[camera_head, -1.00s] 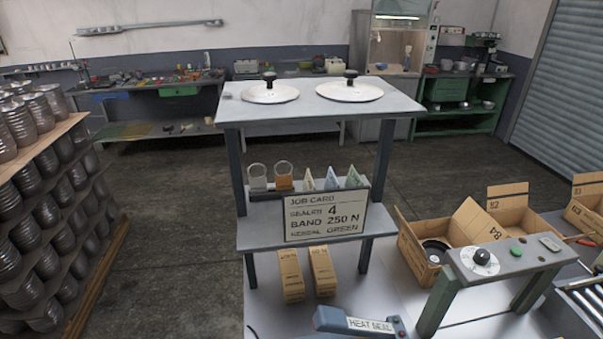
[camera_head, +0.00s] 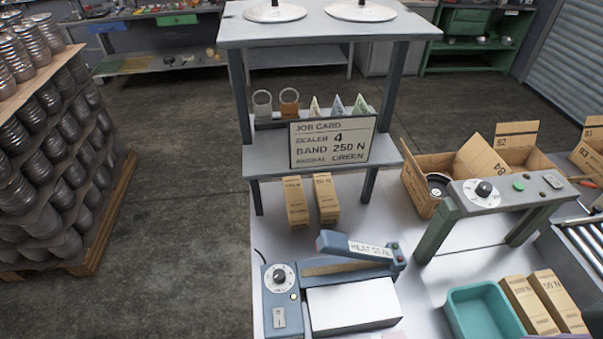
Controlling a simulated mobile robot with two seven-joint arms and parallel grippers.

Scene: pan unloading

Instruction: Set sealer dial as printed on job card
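The job card (camera_head: 331,142) stands on the lower shelf of the grey stand and reads sealer 4, band 250 N, reseal green. The blue heat sealer (camera_head: 357,247) sits on the table below it, with "HEAT SEAL" on its raised arm. Its white round dial (camera_head: 280,277) with a dark knob is on the left housing; the numbers and setting are too small to read. A second white dial (camera_head: 482,193) with a black knob is on the grey bench at the right, beside a green button. Neither of my grippers is in view.
Two narrow cartons (camera_head: 296,202) stand behind the sealer. A teal bin (camera_head: 484,309) and more cartons (camera_head: 527,305) are at the front right. Open cardboard boxes (camera_head: 424,176) stand behind the dial bench.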

